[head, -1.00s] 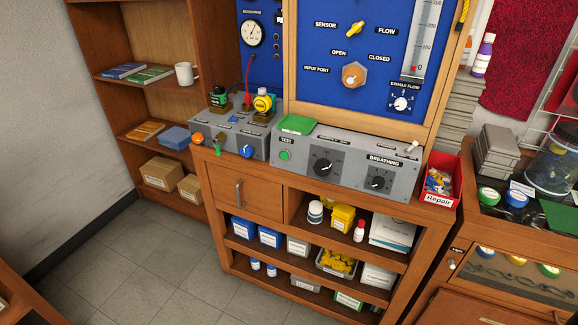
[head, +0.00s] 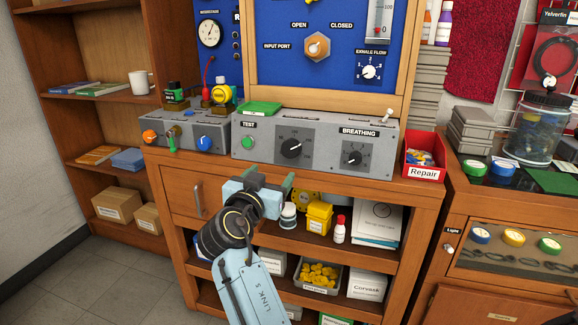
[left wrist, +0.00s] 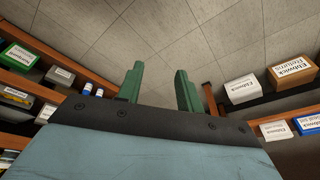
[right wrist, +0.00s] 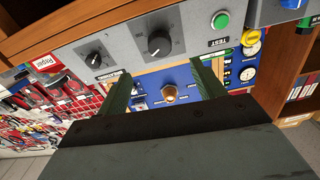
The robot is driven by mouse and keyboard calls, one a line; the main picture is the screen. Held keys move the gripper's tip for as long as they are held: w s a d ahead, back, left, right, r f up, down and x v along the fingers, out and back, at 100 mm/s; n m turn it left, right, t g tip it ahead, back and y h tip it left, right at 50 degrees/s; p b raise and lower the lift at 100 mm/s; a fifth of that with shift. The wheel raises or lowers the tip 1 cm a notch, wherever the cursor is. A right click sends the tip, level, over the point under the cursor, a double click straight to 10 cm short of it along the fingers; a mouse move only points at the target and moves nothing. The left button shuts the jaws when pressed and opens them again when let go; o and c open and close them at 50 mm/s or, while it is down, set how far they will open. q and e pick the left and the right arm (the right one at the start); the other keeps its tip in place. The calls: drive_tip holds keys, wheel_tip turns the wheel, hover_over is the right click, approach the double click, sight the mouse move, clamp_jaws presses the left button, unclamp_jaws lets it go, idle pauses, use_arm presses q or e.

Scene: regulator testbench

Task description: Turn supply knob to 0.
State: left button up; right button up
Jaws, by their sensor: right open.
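The grey test panel carries a large black dial knob (head: 291,148) in its middle, also in the right wrist view (right wrist: 158,43). A smaller black knob (head: 354,156) sits below the BREATHING label. A blue knob (head: 205,143) and an orange knob (head: 150,136) are on the grey box to the left. I cannot read a supply label on any of them. My right gripper (head: 262,180) is open and empty, below and in front of the panel, short of the large dial. My left gripper (left wrist: 158,70) is open and empty over the floor; it is outside the head view.
A green TEST button (head: 247,143) is left of the large dial. A red Repair bin (head: 424,170) stands at the panel's right end. The bench's open shelves hold a yellow container (head: 319,216) and several boxes. Floor (head: 100,270) is clear at lower left.

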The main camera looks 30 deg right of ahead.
sight(289, 152)
use_arm(q)
drive_tip(key=b+v, duration=0.1)
drive_tip(key=v, duration=0.1)
drive_tip(key=d+v, duration=0.1)
drive_tip(key=v, duration=0.1)
drive_tip(key=shift+w+r+b, duration=0.1)
drive_tip(key=shift+r+b, duration=0.25)
drive_tip(key=shift+r, duration=0.05)
use_arm(e)
drive_tip(key=x, duration=1.3)
drive_tip(key=shift+d+r, duration=0.1)
drive_tip(key=shift+d, duration=0.05)
drive_tip(key=c, duration=1)
